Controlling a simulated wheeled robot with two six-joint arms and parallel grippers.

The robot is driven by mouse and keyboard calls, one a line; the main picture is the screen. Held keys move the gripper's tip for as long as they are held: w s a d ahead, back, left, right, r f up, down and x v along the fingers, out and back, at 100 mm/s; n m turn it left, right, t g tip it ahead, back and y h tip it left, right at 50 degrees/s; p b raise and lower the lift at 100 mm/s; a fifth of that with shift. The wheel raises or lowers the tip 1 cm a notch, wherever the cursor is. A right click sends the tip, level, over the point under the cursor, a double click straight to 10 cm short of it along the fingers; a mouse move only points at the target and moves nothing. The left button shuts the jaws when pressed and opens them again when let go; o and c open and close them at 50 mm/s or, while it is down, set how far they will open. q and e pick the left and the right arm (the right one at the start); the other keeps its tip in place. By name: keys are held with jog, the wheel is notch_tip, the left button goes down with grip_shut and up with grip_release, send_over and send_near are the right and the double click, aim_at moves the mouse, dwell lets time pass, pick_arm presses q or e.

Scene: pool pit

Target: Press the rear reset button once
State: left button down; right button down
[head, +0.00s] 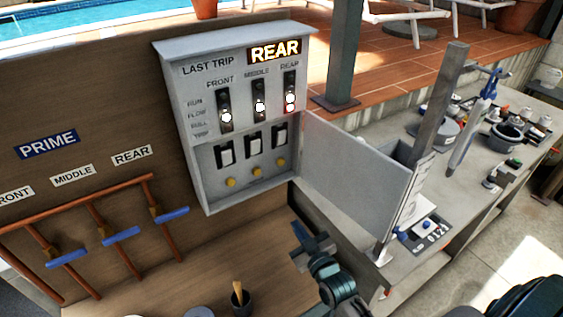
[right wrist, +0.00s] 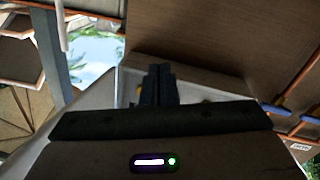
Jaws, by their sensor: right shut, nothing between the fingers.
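The grey control box (head: 189,150) hangs on the wooden wall with its door (head: 355,175) open to the right. Its display (head: 274,51) reads REAR beside "LAST TRIP". In the lower recess are three dark-and-white switches, with yellow round buttons beneath them; the rightmost button (head: 281,161) sits under the REAR column. The REAR column shows a white light and a red light (head: 290,108) below it. My right gripper (head: 308,243) is below and right of the box, apart from it. Its fingers (right wrist: 157,85) are shut and empty in the right wrist view. My left gripper is out of view.
Copper pipes with blue-handled valves (head: 121,236) run along the wall at left under a PRIME sign (head: 47,144). A grey workbench (head: 480,140) with tools and parts lies right of the open door.

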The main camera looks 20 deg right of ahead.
aim_at(281, 162)
notch_tip(281, 162, up, 11)
jog(key=w+d+m+t+h, duration=0.1)
jog(key=d+t+h, duration=0.2)
jog(key=t+h, duration=0.2)
jog(key=shift+m+t, duration=0.4)
jog(key=shift+t, duration=1.2)
jog(key=shift+w, duration=0.2)
jog(key=w+a+b, duration=0.1)
jog(key=w+b, duration=0.2)
jog(key=w, duration=0.5)
jog(key=shift+w+a, duration=0.15)
jog(key=shift+w, duration=0.15)
jog(key=shift+w, duration=0.15)
jog(key=shift+w+a, duration=0.1)
jog(key=shift+w, duration=0.15)
